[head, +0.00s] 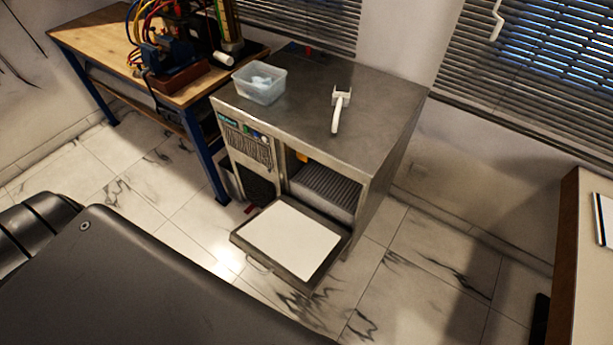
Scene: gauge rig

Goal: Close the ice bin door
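The ice bin door (290,242) hangs open at the front of a grey metal ice machine (300,120). It is folded down and outward, with its pale inner panel facing up and its far edge toward me. A handle shows at its left front edge. Behind it the bin opening (322,190) is exposed, with a ridged grey surface inside. Neither my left gripper nor my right gripper is in view.
A clear plastic tub (259,83) and a white scoop-like tool (339,108) sit on the machine's top. A wooden workbench (100,35) with gauges and hoses stands at left. A white-topped cabinet (590,260) is at right. Tiled floor (420,270) lies clear right of the door.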

